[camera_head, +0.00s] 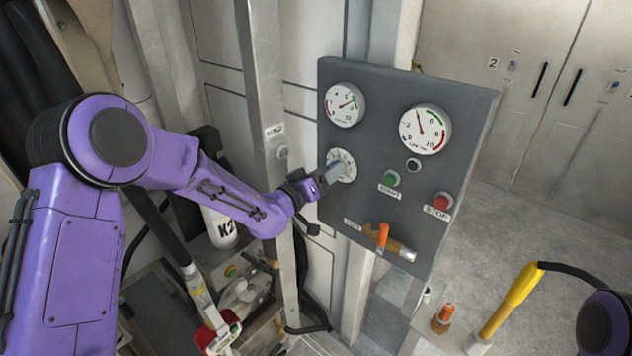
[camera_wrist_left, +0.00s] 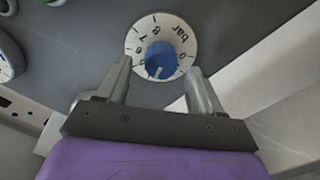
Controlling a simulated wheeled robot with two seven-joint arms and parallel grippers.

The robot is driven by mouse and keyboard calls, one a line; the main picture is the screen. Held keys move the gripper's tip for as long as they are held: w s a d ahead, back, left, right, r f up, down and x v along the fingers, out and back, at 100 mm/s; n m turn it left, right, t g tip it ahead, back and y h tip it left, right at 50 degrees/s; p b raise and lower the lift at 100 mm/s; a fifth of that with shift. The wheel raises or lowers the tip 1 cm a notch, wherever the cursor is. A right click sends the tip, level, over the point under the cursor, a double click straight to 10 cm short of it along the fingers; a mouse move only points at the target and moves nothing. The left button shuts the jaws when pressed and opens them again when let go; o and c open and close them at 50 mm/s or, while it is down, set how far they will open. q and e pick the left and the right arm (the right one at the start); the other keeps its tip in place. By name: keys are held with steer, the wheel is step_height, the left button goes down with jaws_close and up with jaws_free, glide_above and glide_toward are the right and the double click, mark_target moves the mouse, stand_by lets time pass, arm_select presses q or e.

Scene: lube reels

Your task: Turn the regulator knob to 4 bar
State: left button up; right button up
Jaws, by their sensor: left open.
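The regulator knob (camera_wrist_left: 160,60) is blue with a pale pointer line, in the middle of a white dial (camera_wrist_left: 136,40) marked with numbers and "bar". The line points down toward my wrist in the left wrist view. In the head view the dial (camera_head: 345,160) sits on the grey panel, partly hidden by my gripper. My left gripper (camera_head: 330,174) is in front of it. In the left wrist view the gripper (camera_wrist_left: 160,82) is open, with its fingers left and right of the knob, apart from it. My right gripper is not in view.
The panel (camera_head: 400,120) carries two gauges, (camera_head: 345,104) and (camera_head: 425,129), a green button (camera_head: 391,179), a red button (camera_head: 443,201) and an orange valve lever (camera_head: 382,236). A metal post (camera_head: 262,90) stands left of it. A yellow handle (camera_head: 512,298) is at the lower right.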

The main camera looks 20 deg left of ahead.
arm_select(q)
steer(key=b+v, duration=0.1)
steer(key=v, duration=0.7)
steer(key=shift+s+b, duration=0.25)
steer(key=shift+b, duration=0.1)
steer(key=shift+a+r, duration=0.1)
steer(key=shift+a, duration=0.05)
